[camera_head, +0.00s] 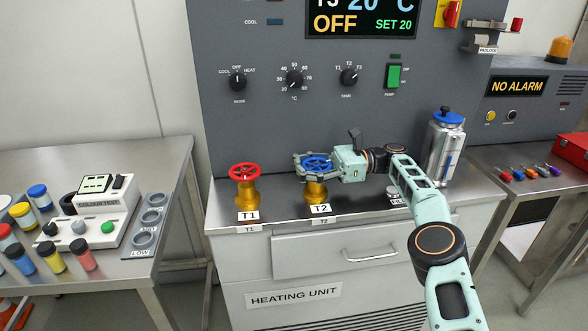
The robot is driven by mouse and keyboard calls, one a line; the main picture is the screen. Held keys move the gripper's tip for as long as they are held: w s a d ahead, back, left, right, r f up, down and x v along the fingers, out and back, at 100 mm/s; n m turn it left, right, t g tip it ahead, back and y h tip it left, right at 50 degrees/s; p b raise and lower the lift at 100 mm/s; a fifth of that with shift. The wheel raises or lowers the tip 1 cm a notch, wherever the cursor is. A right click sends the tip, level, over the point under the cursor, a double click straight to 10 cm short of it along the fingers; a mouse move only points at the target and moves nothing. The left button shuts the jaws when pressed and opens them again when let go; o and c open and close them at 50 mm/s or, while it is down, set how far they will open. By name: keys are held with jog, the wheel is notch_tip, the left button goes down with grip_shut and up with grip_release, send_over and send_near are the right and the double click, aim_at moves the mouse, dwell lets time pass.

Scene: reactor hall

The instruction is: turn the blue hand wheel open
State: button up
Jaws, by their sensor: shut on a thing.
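The blue hand wheel (318,163) sits on top of a brass valve with the label T2, on the steel top of the heating unit. My gripper (306,168) reaches in from the right and is shut on the blue wheel, its fingers at the wheel's left part and rim. Part of the wheel is hidden by the fingers. My arm runs from the wheel to the lower right.
A red hand wheel (244,171) on the T1 valve stands just left. A silver flask (445,145) with a blue cap stands to the right. The grey control panel (270,115) rises behind. A left bench (120,157) carries jars and a colour tester (92,212).

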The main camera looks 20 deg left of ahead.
jog(key=shift+d+f, duration=0.2)
jog(key=shift+f, duration=0.1)
jog(key=o, duration=1.2)
jog(key=shift+w+d, duration=0.1)
jog(key=shift+w, duration=0.05)
jog(key=shift+o, duration=1.3)
jog(key=shift+r, duration=0.2)
jog(key=shift+a, duration=0.2)
jog(key=shift+w+a+m+t+y, duration=0.15)
jog(key=shift+w+m+t+y, duration=0.1)
jog(key=shift+m+t+y, duration=0.7)
